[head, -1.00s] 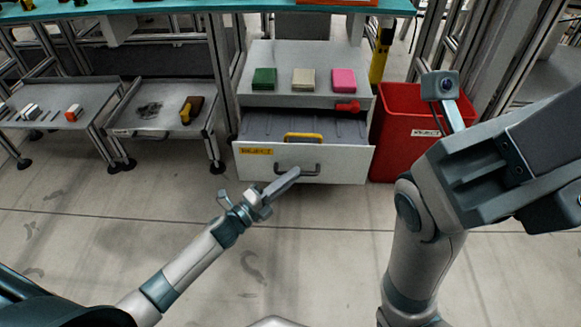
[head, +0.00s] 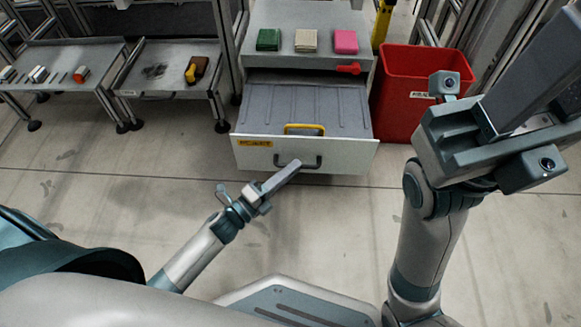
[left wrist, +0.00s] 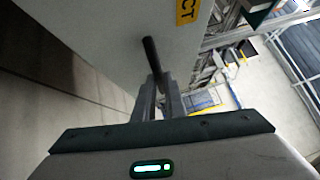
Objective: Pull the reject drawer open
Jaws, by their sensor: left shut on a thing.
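The reject drawer (head: 300,155) is a pale drawer with a yellow REJECT label, standing well open below a grey cabinet top. Its grey inside floor shows, and a yellow loop-shaped piece (head: 304,128) is just behind the front. My left gripper (head: 290,169) is shut on the dark bar handle (head: 310,164) of the drawer. The left wrist view shows the handle (left wrist: 151,55) running in between the two fingers (left wrist: 159,95). My right gripper (head: 540,75) is raised at the right, away from the drawer; its jaw gap is not clear.
Green, beige and pink blocks (head: 344,41) lie on the cabinet top (head: 290,20). A red lever (head: 348,69) juts out above the drawer. A red bin (head: 410,95) stands close on the right. Low trolleys (head: 150,88) are at the left. The floor before the drawer is bare.

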